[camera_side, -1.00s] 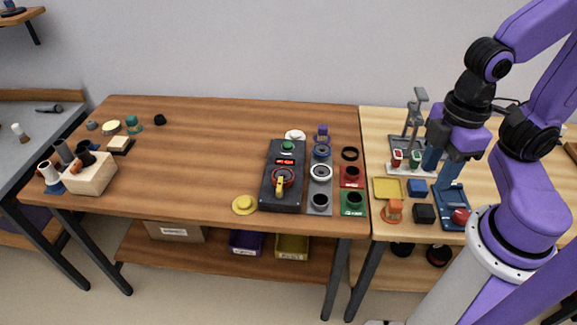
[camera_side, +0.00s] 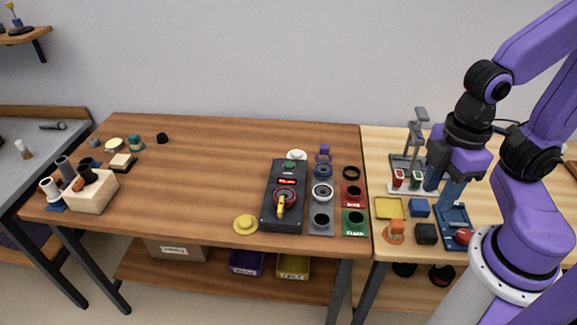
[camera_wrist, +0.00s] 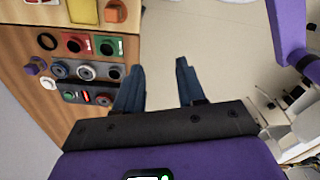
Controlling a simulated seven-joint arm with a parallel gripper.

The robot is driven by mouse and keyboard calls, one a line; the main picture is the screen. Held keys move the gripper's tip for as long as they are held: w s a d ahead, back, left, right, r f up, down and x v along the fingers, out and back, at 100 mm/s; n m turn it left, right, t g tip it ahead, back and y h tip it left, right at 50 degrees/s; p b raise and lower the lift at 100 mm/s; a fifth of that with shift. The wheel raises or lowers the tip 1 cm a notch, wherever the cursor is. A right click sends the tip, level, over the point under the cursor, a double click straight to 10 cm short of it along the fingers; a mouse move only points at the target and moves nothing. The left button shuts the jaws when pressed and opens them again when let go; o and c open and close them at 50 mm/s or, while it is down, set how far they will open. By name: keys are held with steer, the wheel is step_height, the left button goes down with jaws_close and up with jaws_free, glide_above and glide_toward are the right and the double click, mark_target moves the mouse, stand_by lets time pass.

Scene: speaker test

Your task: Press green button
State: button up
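A black control box (camera_side: 269,209) lies on the brown table in the side view. It has a green button (camera_side: 289,166) at its far end, a red display (camera_side: 287,181) below that, and a red ring with a yellow handle (camera_side: 281,205). My gripper (camera_side: 444,186) is to the right of the box, above the lighter table, with its fingers pointing down. In the wrist view my gripper (camera_wrist: 158,68) has its fingers apart with nothing between them. The box (camera_wrist: 112,99) shows at left there, partly hidden by a finger.
A grey plate (camera_side: 319,227), a red plate (camera_side: 353,201) and a green plate (camera_side: 355,230) lie right of the box. A yellow disc (camera_side: 245,225) lies left of it. A blue tray (camera_side: 453,239) and a grey stand (camera_side: 417,135) are near my gripper. The brown table's middle is clear.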

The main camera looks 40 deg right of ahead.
stand_by(0.3)
jaws_close()
stand_by(1.6)
